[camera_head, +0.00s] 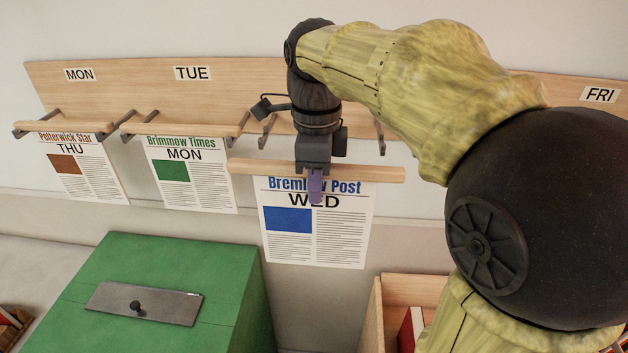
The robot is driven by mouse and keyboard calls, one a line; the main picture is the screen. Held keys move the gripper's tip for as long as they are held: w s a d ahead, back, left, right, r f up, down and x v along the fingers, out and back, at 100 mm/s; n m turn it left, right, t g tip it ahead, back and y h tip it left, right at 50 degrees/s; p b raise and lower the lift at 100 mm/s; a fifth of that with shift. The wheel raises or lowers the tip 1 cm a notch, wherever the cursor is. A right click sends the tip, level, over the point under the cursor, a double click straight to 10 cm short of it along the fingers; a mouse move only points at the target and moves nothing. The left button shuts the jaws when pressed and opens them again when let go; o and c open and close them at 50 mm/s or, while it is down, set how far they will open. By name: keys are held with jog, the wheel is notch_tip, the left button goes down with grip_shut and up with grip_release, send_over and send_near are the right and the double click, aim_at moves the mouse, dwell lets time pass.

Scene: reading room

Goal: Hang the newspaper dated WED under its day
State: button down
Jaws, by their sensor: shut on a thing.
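The WED newspaper (330,240), headed Bremlow Post with a blue picture, hangs from a wooden rod (375,173). My gripper (315,185) is shut on the middle of this rod, and a purple fingertip covers part of the heading. The rod is level, in front of the wooden rack board (130,85), to the right of the TUE label (192,73). Two hooks (267,130) show near it, partly behind my wrist. I cannot tell whether the rod touches them. My arm hides the board's labels between TUE and FRI (599,95).
The THU newspaper (88,170) hangs under the MON label (79,74). The MON newspaper (192,175) hangs under TUE. A green box (165,265) with a knobbed plate stands below left. An open wooden bin (412,290) holding red items is below right.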

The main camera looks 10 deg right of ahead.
jog(key=shift+w, duration=0.1)
jog(key=w+d+f+p, duration=0.1)
jog(key=w+d+p, duration=0.1)
jog(key=w, duration=0.5)
jog(key=w+d+f+p, duration=0.1)
jog(key=w+d+p, duration=0.1)
jog(key=w, duration=0.6)
jog(key=shift+d+f, duration=0.2)
jog(key=shift+d, duration=0.3)
dwell(1.1)
jog(key=c, duration=1.2)
grip_release()
